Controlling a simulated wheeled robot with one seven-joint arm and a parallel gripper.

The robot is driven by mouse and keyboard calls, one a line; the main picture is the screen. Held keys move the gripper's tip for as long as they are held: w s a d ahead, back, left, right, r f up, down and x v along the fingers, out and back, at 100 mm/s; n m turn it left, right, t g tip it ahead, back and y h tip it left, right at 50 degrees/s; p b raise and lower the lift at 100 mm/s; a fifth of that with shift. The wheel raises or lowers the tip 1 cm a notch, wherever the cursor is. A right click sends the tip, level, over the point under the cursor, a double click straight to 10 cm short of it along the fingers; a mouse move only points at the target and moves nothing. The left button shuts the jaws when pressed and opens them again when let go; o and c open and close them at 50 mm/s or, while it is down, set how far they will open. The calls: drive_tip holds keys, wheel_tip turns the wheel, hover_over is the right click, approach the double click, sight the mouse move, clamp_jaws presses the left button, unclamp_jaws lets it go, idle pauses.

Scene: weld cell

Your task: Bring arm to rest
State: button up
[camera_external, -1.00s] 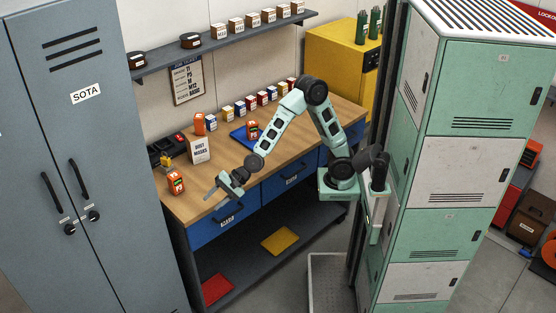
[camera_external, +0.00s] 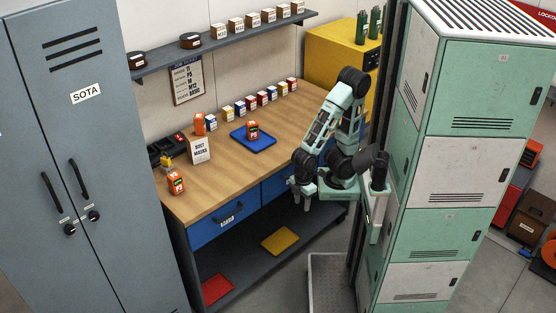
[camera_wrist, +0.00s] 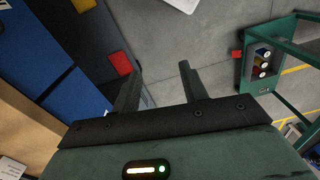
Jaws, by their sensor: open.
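My gripper (camera_external: 299,203) is folded in close to my arm's base, in front of the workbench's right part, pointing down. In the wrist view its two dark fingers (camera_wrist: 158,82) stand apart with nothing between them. My arm is bent sharply, with its elbow raised at the bench's right end. The floor lies below the fingers in the wrist view.
Green and white lockers (camera_external: 470,100) stand close on the right. A green cart (camera_wrist: 262,25) shows in the wrist view.

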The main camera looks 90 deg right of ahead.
wheel_tip(320, 180, up, 10)
drive_tip(key=p, duration=0.9)
drive_tip(key=shift+r, duration=0.1)
